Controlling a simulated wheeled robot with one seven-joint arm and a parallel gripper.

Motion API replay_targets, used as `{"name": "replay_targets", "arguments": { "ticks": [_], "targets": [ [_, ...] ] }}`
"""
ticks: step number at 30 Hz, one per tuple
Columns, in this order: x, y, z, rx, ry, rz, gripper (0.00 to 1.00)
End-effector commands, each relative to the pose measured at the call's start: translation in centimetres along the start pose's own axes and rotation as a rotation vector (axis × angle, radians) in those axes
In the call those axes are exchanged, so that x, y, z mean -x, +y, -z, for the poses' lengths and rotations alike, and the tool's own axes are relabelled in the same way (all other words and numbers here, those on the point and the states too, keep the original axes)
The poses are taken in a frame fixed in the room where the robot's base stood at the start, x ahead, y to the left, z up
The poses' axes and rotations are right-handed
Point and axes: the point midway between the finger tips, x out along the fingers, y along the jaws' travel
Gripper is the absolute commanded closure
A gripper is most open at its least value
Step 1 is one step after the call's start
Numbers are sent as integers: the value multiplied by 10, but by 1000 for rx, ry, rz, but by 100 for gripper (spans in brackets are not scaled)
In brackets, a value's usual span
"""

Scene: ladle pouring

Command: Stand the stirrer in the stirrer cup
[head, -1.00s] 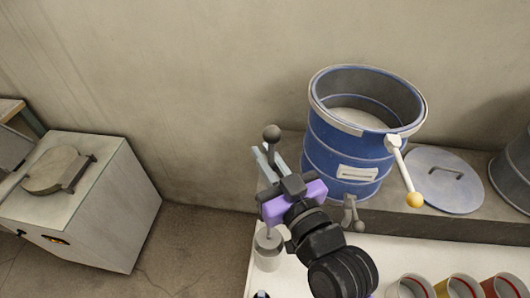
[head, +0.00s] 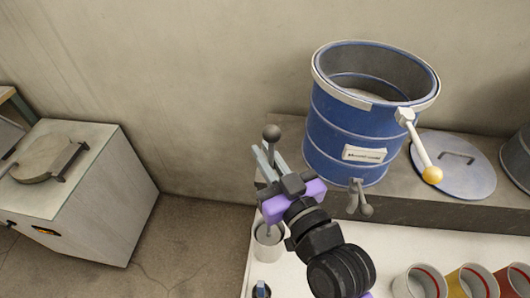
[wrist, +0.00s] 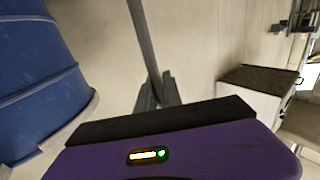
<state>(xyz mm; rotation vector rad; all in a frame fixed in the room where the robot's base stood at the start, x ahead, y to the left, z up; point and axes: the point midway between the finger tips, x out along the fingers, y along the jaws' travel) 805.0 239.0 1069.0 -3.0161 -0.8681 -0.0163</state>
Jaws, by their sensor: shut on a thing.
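The stirrer has a dark round knob (head: 272,132) at its upper end and stands about upright. My gripper (head: 268,160) is shut on its shaft just below the knob. In the wrist view, the grey shaft (wrist: 145,40) runs between my two closed fingers (wrist: 157,90). The white stirrer cup (head: 267,251) stands on the white table's left part, below my gripper. The stirrer's lower shaft comes down at the cup's mouth, and its end appears to be inside the rim. How deep it reaches is hidden.
A blue drum (head: 350,130) with a tap (head: 360,198) and a yellow-knobbed ladle handle (head: 432,175) stands close right of my gripper. Its lid (head: 455,165) lies beside it. Several coloured cups (head: 420,283) stand at front right. A small blue-topped object (head: 261,290) is in front of the cup.

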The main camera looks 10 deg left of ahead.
Motion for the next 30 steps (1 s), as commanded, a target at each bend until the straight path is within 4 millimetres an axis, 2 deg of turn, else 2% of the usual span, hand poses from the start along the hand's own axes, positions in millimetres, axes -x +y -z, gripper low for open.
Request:
{"name": "replay_targets", "arguments": {
  "ticks": [15,30],
  "targets": [
    [0,0,-40,0,2,0,100],
    [0,0,-46,0,2,0,100]
  ]
}}
